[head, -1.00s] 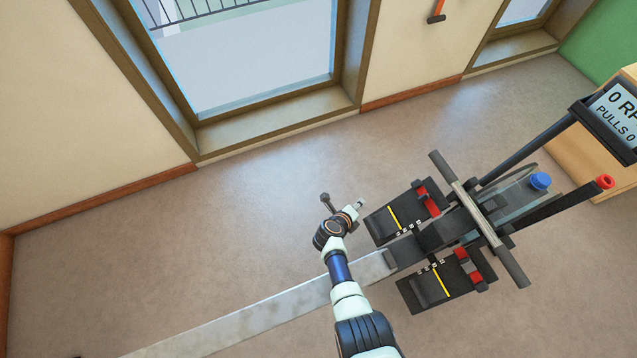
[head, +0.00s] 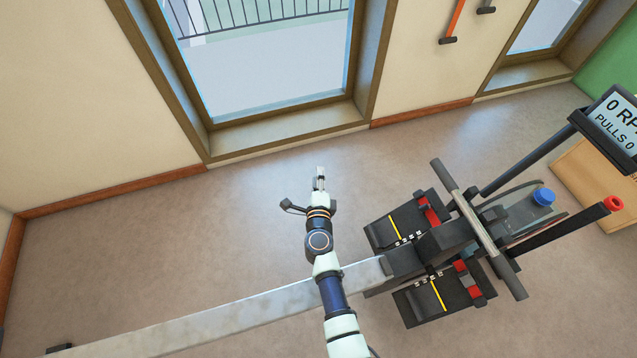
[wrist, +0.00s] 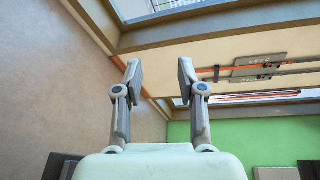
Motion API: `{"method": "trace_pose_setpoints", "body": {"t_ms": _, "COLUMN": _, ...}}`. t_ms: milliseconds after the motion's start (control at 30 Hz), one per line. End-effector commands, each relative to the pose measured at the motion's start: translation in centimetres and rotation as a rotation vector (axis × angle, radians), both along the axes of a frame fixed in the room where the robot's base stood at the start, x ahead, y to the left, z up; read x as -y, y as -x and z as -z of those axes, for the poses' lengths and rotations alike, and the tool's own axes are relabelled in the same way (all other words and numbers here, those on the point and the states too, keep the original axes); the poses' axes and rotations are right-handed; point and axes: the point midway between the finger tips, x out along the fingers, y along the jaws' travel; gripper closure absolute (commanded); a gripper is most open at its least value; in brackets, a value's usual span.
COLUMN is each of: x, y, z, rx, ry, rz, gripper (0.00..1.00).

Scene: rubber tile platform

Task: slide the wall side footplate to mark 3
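The wall side footplate (head: 382,231) is a black plate with a yellow line, numbered white marks and a red strap block, on the side of the rowing machine nearer the window wall. The other footplate (head: 420,304) lies on the near side of the rail. My gripper (head: 320,174) is above the floor, left of the wall side footplate and apart from it, pointing toward the window wall. In the wrist view my gripper (wrist: 158,75) has its two fingers apart with nothing between them. The mark numbers are too small to read.
The long pale rail (head: 210,318) runs left from the footplates, under my arm. A handle bar (head: 478,228) crosses the machine right of the footplates. The monitor (head: 613,122) stands at the far right. The floor toward the window is clear.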

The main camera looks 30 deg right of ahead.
Motion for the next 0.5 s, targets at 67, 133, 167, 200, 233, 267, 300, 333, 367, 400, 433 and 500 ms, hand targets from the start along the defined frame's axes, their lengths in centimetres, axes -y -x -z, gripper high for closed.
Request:
{"method": "trace_pose_setpoints", "body": {"t_ms": 67, "x": -0.37, "y": -0.26, "z": -0.41, "rx": 0.004, "ry": 0.015, "rz": -0.018, "gripper": 0.6}}
{"method": "trace_pose_setpoints", "body": {"t_ms": 133, "x": -0.55, "y": -0.39, "z": -0.64, "rx": 0.007, "ry": 0.021, "rz": -0.026, "gripper": 0.6}}
{"method": "trace_pose_setpoints", "body": {"t_ms": 167, "x": -0.6, "y": -0.42, "z": -0.7, "rx": 0.008, "ry": 0.023, "rz": -0.027, "gripper": 0.6}}
{"method": "trace_pose_setpoints", "body": {"t_ms": 200, "x": -0.61, "y": -0.43, "z": -0.73, "rx": 0.008, "ry": 0.024, "rz": -0.029, "gripper": 0.6}}
{"method": "trace_pose_setpoints", "body": {"t_ms": 233, "x": -0.61, "y": -0.43, "z": -0.73, "rx": 0.008, "ry": 0.024, "rz": -0.029, "gripper": 0.6}}
{"method": "trace_pose_setpoints", "body": {"t_ms": 267, "x": -0.61, "y": -0.43, "z": -0.73, "rx": 0.008, "ry": 0.024, "rz": -0.028, "gripper": 0.6}}
{"method": "trace_pose_setpoints", "body": {"t_ms": 300, "x": -0.6, "y": -0.43, "z": -0.73, "rx": 0.008, "ry": 0.023, "rz": -0.028, "gripper": 0.6}}
{"method": "trace_pose_setpoints", "body": {"t_ms": 333, "x": -0.6, "y": -0.42, "z": -0.72, "rx": 0.008, "ry": 0.023, "rz": -0.028, "gripper": 0.6}}
{"method": "trace_pose_setpoints", "body": {"t_ms": 367, "x": -0.6, "y": -0.42, "z": -0.72, "rx": 0.008, "ry": 0.023, "rz": -0.028, "gripper": 0.6}}
{"method": "trace_pose_setpoints", "body": {"t_ms": 400, "x": -0.59, "y": -0.42, "z": -0.71, "rx": 0.008, "ry": 0.023, "rz": -0.027, "gripper": 0.6}}
{"method": "trace_pose_setpoints", "body": {"t_ms": 433, "x": -0.58, "y": -0.41, "z": -0.71, "rx": 0.008, "ry": 0.023, "rz": -0.027, "gripper": 0.6}}
{"method": "trace_pose_setpoints", "body": {"t_ms": 500, "x": -0.58, "y": -0.42, "z": -0.71, "rx": 0.008, "ry": 0.023, "rz": -0.027, "gripper": 0.6}}
